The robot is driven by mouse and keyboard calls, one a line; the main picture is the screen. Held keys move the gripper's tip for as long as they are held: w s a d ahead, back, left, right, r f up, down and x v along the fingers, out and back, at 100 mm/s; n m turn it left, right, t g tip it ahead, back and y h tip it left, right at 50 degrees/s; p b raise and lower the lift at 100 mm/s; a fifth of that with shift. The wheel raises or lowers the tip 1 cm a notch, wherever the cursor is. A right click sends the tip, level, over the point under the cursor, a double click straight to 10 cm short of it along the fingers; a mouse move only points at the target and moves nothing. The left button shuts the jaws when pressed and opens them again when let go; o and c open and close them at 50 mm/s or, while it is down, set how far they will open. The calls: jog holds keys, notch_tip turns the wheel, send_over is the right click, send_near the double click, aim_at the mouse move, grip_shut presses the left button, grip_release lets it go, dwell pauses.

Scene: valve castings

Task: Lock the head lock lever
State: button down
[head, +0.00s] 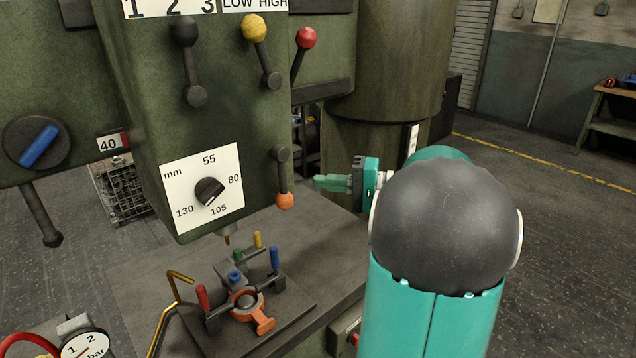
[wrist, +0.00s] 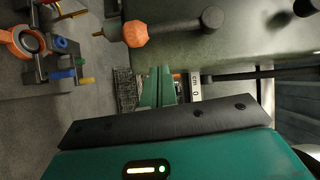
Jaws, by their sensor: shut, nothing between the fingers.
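A short black lever with an orange knob (head: 285,200) hangs down from a round pivot (head: 280,153) on the right side of the green machine head (head: 140,120). No label shows which lever is the head lock. In the wrist view the orange knob (wrist: 135,34) and pivot (wrist: 212,17) lie above the fingers. My gripper (head: 318,183) is shut and empty, its green fingers pointing left, just right of this lever in the head view. In the wrist view my gripper (wrist: 160,72) appears apart from the knob. Whether the fingers line up with it in depth, I cannot tell.
A fixture (head: 247,300) with coloured handles stands on the machine table below. A bent yellow rod (head: 165,315) rises beside it. The column (head: 385,60) stands behind my gripper.

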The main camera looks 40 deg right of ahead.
jog(key=v, duration=0.8)
jog(key=shift+f, duration=0.2)
jog(key=shift+s, duration=0.1)
jog(key=a+f+n+g, duration=0.35)
jog(key=a+g, duration=0.45)
jog(key=a, duration=1.3)
jog(key=s+a+f+n+h, duration=0.5)
jog(key=s+a+n+h, duration=0.1)
jog(key=a+h, duration=0.4)
jog(key=shift+s+a, duration=0.8)
jog(key=shift+s, duration=0.05)
jog(key=shift+d+f, duration=0.15)
jog(key=shift+d, duration=0.1)
